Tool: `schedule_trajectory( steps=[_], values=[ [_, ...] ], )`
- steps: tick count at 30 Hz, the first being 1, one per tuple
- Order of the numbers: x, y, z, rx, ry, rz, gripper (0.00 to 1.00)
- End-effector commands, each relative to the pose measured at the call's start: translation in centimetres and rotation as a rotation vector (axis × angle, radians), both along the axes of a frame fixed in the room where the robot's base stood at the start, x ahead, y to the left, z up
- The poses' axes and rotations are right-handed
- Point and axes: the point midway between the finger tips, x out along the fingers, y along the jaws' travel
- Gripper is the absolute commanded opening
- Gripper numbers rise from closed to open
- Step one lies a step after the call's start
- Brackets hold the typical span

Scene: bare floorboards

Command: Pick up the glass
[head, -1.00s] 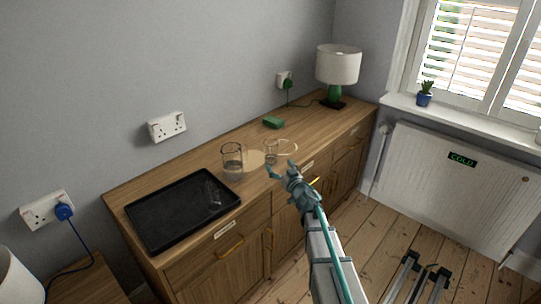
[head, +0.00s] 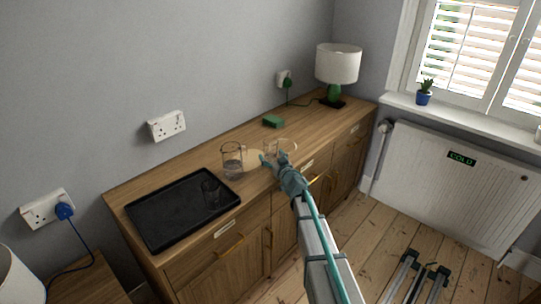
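A clear glass (head: 233,156) stands upright on the wooden sideboard (head: 240,205), just right of the black tray. A second, smaller clear glass (head: 271,147) stands to its right, partly hidden by my fingers. My gripper (head: 271,156) reaches over the front edge of the sideboard. Its fingers are spread, with one fingertip on each side of the smaller glass in the picture. I cannot tell whether they touch it or are still in front of it.
The black tray (head: 146,221) lies on the left, with a faint glass-like shape (head: 212,188) at its right end. Pale round mats or plates lie around the glasses. A green block (head: 273,121) and a lamp (head: 337,64) stand further back.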

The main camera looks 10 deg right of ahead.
Motion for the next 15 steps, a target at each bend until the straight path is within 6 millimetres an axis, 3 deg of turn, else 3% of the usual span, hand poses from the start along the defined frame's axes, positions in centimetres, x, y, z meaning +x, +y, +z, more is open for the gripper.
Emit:
schedule_trajectory(
  steps=[2,12,15],
  values=[
    [-0.01,-0.01,-0.01,0.0,0.0,0.0,0.64],
    [-0.02,-0.01,-0.02,0.0,0.0,0.0,0.07],
    [-0.02,-0.01,0.04,0.0,-0.001,0.001,0.07]
  ],
)
